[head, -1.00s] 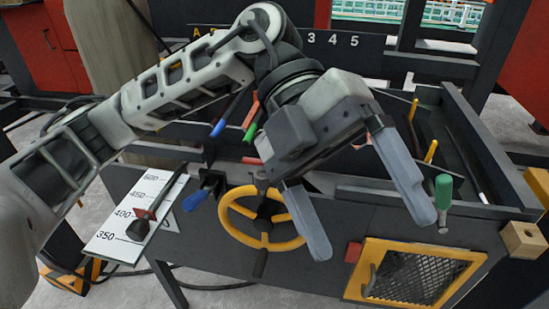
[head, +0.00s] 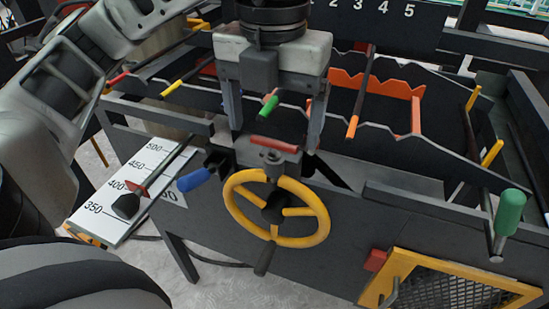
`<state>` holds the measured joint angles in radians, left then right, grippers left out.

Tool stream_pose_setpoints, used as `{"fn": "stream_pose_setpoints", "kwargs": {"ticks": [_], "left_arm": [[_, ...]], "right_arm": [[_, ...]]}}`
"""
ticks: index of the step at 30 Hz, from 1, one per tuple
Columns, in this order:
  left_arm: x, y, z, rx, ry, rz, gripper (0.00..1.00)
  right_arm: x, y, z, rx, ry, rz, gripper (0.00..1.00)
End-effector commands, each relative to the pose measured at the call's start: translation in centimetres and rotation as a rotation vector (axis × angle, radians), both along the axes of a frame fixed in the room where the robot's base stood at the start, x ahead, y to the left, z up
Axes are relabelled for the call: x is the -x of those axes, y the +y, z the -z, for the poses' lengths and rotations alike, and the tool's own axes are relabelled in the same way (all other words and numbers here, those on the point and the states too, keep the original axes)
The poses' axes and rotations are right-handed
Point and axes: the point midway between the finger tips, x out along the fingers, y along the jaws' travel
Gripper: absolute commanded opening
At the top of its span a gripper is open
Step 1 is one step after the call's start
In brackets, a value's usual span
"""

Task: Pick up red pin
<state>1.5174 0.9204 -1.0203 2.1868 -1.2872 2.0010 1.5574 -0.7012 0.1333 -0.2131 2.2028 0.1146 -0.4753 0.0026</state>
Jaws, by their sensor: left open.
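A short red bar (head: 275,143), which looks like the red pin, lies level on a grey bracket just above the yellow handwheel (head: 277,208). My left gripper (head: 275,137) points down over it. Its two fingers are wide apart, one near each end of the bar in the picture. I cannot tell whether they touch it. The gripper is open and holds nothing that I can see. A rod with a red tip (head: 119,78) also lies at the left of the rack. My right gripper is not in view.
A green-tipped rod (head: 268,105) shows between the fingers, behind the bar. An orange-tipped rod (head: 352,127) and an orange notched rack (head: 375,86) are to the right. A blue handle (head: 195,179) is at left, a green handle (head: 510,212) at right.

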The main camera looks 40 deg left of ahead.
Motion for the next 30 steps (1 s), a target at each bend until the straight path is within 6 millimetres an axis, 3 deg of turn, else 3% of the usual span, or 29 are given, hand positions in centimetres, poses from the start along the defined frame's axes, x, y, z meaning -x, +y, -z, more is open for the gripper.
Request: {"fn": "stream_pose_setpoints", "kwargs": {"ticks": [8, 16, 25, 26, 30], "left_arm": [[0.0, 0.0, 2.2, 0.0, 0.002, 0.001, 0.84], [0.0, 0.0, 6.0, 0.001, 0.002, 0.002, 0.84], [-0.1, 0.0, 6.6, 0.002, 0.0, 0.003, 0.84], [-0.1, 0.0, 6.6, 0.002, 0.0, 0.003, 0.78], [-0.1, 0.0, 6.6, 0.002, 0.0, 0.003, 0.39]], "right_arm": [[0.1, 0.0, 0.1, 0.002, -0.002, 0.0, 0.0], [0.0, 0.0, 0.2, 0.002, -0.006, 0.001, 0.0], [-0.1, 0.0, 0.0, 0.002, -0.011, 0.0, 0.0], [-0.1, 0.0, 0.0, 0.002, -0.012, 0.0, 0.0], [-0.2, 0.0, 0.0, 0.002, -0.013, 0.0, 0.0]]}}
